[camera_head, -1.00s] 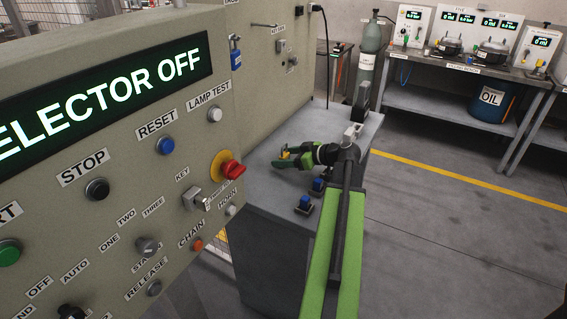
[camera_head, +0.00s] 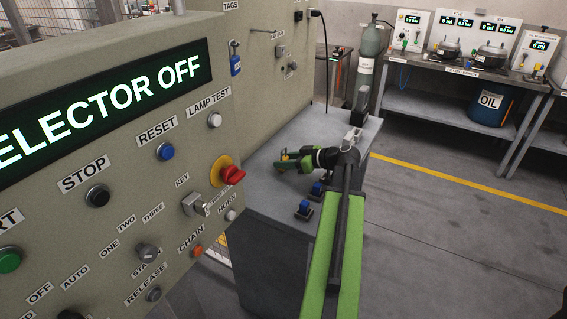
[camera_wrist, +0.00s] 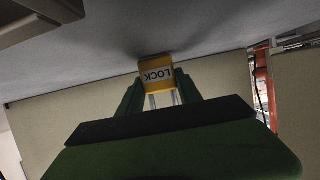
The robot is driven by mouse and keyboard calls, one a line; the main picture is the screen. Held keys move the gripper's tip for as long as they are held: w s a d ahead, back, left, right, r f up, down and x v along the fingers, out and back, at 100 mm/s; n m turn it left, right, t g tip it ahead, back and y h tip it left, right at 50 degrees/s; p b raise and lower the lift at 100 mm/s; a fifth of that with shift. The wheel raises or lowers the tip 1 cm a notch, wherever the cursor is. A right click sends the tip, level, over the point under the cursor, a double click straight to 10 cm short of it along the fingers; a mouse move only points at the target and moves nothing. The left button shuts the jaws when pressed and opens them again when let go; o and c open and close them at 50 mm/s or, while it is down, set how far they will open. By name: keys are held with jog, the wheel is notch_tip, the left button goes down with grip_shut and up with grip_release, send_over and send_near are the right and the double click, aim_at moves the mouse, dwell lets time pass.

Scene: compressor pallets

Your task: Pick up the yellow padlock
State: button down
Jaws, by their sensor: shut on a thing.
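The yellow padlock (camera_wrist: 155,73) shows in the wrist view, with the word LOCK upside down on its face and its pale shackle pointing down toward my gripper. My gripper (camera_wrist: 158,92) is shut on it, with a green finger on either side. In the head view my gripper (camera_head: 281,160) is over the grey bench top, left of my forearm. The padlock (camera_head: 285,154) is a small yellow patch there, partly hidden by the gripper. I cannot tell whether it touches the bench.
Two blue padlocks (camera_head: 304,208) (camera_head: 318,188) sit on the grey bench (camera_head: 262,198) near my arm. Another blue padlock (camera_head: 235,65) hangs on the control panel (camera_head: 120,130) at left. A grey cylinder (camera_head: 369,65) stands behind the bench. Open floor (camera_head: 440,240) lies right.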

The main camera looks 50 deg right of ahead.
aim_at(285, 159)
notch_tip(285, 159, up, 4)
jog(key=p, duration=0.3)
jog(key=shift+r+p, duration=0.1)
jog(key=shift+p, duration=0.25)
jog(key=s+d+r+p, duration=0.6)
jog(key=s+d, duration=0.2)
jog(key=shift+s+r, duration=0.25)
